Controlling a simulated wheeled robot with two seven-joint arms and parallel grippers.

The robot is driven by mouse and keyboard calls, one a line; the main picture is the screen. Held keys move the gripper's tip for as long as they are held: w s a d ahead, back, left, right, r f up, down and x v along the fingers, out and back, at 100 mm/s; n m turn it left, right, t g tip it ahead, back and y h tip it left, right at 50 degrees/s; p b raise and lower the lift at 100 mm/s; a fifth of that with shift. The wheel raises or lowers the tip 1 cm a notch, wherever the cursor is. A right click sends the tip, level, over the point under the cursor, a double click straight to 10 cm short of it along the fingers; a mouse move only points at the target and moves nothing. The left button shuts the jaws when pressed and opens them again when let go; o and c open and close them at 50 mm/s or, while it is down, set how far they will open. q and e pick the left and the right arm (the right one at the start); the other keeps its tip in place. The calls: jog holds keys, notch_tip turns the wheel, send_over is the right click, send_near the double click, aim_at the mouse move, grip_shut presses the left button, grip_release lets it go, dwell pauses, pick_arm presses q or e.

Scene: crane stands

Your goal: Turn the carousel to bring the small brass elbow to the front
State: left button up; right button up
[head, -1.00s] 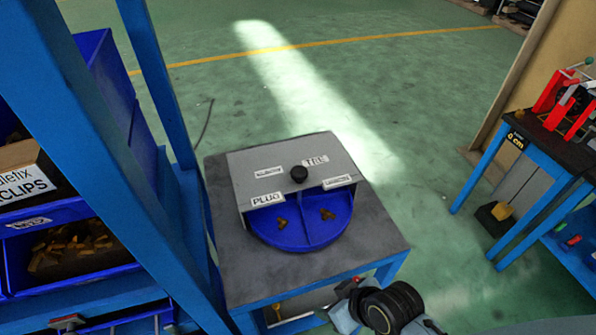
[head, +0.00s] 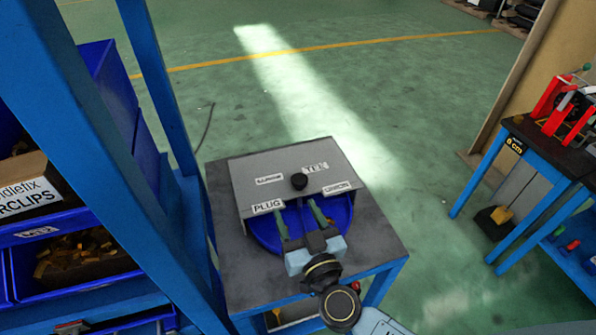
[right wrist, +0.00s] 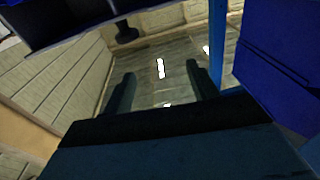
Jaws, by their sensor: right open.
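The carousel is a round blue tray (head: 340,212) partly under a grey cover (head: 240,185) on a small table. The cover has a black knob (head: 299,181) and labels reading PLUG, UNION, TEE and one blurred. My right gripper (head: 298,211) is open over the front of the blue tray, its two fingers pointing at the cover's front edge. Whether the fingers touch the tray I cannot tell. The gripper and wrist hide much of the front compartments, and I see no brass fitting there now. In the right wrist view the open fingers (right wrist: 162,85) have nothing between them. My left gripper is out of view.
A blue rack post (head: 150,80) and bins with brass pieces (head: 75,262) stand close at left. The grey tabletop (head: 375,240) is bare around the carousel.

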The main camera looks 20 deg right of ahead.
jog(key=w+d+h, duration=0.1)
jog(key=w, duration=0.3)
jog(key=w+d+f+m+h+b, duration=0.1)
jog(key=w, duration=0.4)
jog(key=w+d+f+h, duration=0.1)
jog(key=w+d, duration=0.1)
jog(key=w, duration=0.2)
jog(key=shift+w+m+g, duration=0.3)
jog(key=shift+w+g, duration=0.05)
jog(key=shift+g, duration=0.05)
grip_shut()
